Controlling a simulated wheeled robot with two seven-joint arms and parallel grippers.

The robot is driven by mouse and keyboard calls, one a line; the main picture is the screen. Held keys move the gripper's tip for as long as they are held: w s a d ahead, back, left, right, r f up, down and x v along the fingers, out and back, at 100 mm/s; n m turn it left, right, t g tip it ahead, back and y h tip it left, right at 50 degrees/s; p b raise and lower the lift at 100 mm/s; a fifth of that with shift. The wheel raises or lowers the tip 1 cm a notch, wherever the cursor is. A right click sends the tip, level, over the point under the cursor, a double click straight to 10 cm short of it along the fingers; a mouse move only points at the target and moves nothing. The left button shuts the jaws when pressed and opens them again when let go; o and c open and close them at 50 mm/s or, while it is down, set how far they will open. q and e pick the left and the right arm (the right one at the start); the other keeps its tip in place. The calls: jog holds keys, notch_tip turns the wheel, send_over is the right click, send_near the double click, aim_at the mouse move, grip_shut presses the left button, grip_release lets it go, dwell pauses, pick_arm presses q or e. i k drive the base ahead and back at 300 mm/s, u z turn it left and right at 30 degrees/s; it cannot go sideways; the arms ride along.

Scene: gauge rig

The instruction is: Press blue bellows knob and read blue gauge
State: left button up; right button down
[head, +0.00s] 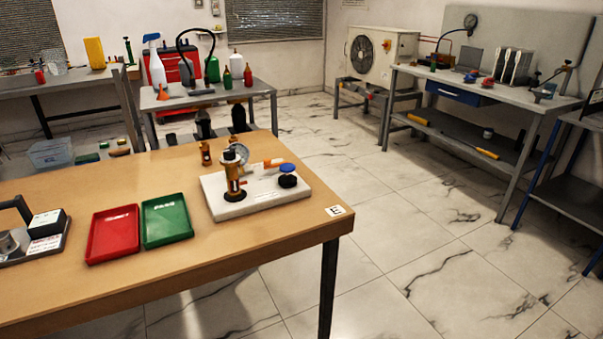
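A white base plate (232,208) lies near the right end of the wooden table (200,245). On its right side a blue knob (287,168) tops a black bellows (287,181). On its left stands a brass-coloured fitting (233,177) on a black foot. A round grey gauge (240,152) shows at the top of this fitting; its reading is too small to make out. An orange-and-white piece (272,164) lies between fitting and knob. Neither of my grippers is in view, and nothing touches the knob.
A red tray (112,233) and a green tray (166,220) lie left of the plate. A small brass item (206,153) stands behind it. An "E" label (334,211) marks the table corner.

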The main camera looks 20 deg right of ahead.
aim_at(288, 168)
jog(key=u, duration=0.35)
jog(key=i, duration=1.05)
jog(key=z, duration=0.45)
